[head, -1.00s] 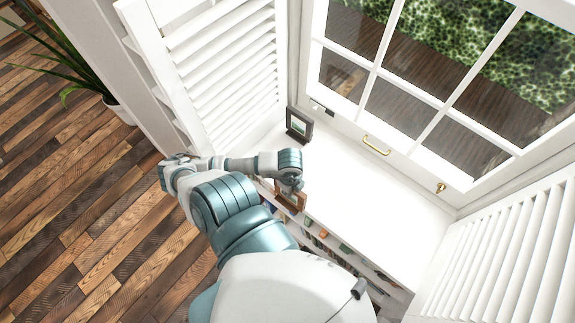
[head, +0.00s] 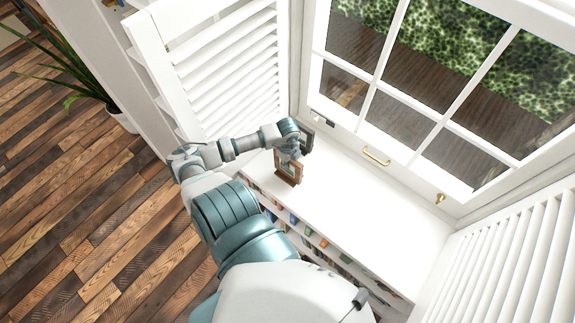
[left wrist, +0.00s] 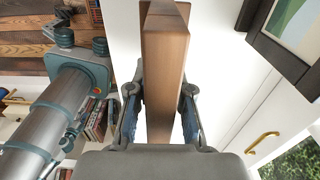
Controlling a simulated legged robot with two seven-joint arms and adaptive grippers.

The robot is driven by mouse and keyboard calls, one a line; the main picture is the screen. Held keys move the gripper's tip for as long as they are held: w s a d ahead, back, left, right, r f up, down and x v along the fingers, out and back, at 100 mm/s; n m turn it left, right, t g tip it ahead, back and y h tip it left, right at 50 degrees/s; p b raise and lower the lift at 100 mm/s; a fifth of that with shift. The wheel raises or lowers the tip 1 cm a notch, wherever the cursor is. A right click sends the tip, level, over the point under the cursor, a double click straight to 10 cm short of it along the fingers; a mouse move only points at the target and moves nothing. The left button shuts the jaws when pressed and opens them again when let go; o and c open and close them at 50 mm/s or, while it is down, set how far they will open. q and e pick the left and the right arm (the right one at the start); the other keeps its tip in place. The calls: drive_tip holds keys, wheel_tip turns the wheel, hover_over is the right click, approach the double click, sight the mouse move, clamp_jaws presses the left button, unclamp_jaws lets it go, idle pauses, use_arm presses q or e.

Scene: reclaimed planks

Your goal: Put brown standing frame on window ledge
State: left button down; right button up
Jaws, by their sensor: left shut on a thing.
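The brown standing frame (head: 287,170) is at the front left of the white window ledge (head: 340,202). My left gripper (head: 290,153) is shut on its upper part. In the left wrist view the frame (left wrist: 165,75) stands edge-on between the two fingers (left wrist: 160,108). The frame looks upright and at or just above the ledge; I cannot tell whether its base touches. My right gripper is not in view.
A dark picture frame (head: 306,141) stands on the ledge just behind my left gripper; it also shows in the left wrist view (left wrist: 262,45). A louvred shutter (head: 225,70) is at the left. Book shelves (head: 310,238) lie under the ledge. The ledge's right part is clear.

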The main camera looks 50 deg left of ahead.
use_arm(q)
drive_tip(key=shift+d+f, duration=0.1)
drive_tip(key=shift+f, duration=1.15)
drive_tip(key=c, duration=1.1)
unclamp_jaws()
drive_tip(key=shift+o, duration=0.2)
wheel_tip(320, 180, up, 12)
drive_tip(key=p, duration=1)
drive_tip(key=shift+p, duration=0.3)
